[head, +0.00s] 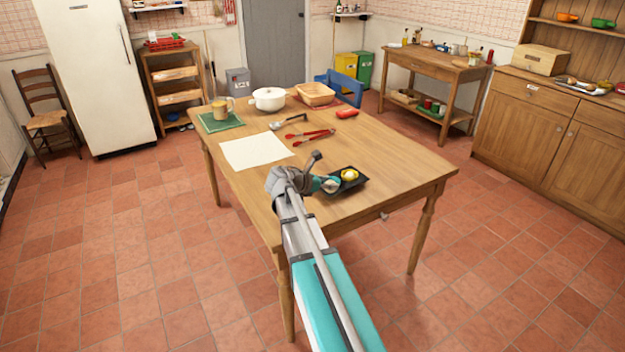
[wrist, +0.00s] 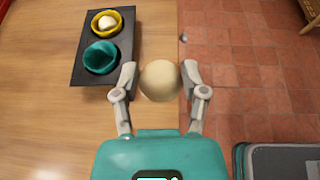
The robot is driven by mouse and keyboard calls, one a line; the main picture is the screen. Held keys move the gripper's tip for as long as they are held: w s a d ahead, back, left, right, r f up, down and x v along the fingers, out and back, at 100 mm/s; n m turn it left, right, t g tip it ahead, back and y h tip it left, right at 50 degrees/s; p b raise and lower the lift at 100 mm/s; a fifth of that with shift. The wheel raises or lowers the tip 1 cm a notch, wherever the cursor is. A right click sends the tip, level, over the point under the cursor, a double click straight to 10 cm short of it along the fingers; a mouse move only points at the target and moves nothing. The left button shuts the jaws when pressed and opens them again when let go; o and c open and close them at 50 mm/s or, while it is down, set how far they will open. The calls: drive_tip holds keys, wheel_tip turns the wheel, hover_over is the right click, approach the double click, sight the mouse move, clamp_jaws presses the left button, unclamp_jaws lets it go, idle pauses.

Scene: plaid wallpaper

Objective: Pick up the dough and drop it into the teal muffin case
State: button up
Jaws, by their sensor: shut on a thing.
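My gripper (wrist: 160,74) is shut on a round, pale cream ball of dough (wrist: 160,83), with one finger on either side of it in the wrist view. The teal muffin case (wrist: 101,57) sits on a dark tray (wrist: 85,78), up and to the left of the dough. The case looks empty. The dough is beside the tray, not over the case. In the head view my gripper (head: 328,185) is close to the tray (head: 352,187); the teal case is not clearly seen there.
A yellow case (wrist: 94,22) with a pale ball in it shares the tray. Red tongs (head: 312,134), a ladle (head: 288,121), a white sheet (head: 256,151) and a white pot (head: 268,99) lie farther back on the table. The table edge drops to tiled floor beside my gripper.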

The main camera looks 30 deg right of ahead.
drive_tip(key=shift+s+d+r+p, duration=0.2)
drive_tip(key=shift+s+d+r, duration=0.15)
drive_tip(key=shift+s, duration=0.25)
drive_tip(key=shift+s+d+r+p, duration=0.15)
drive_tip(key=shift+s+d+r, duration=0.15)
drive_tip(key=shift+s, duration=0.25)
drive_tip(key=shift+w+a, duration=0.1)
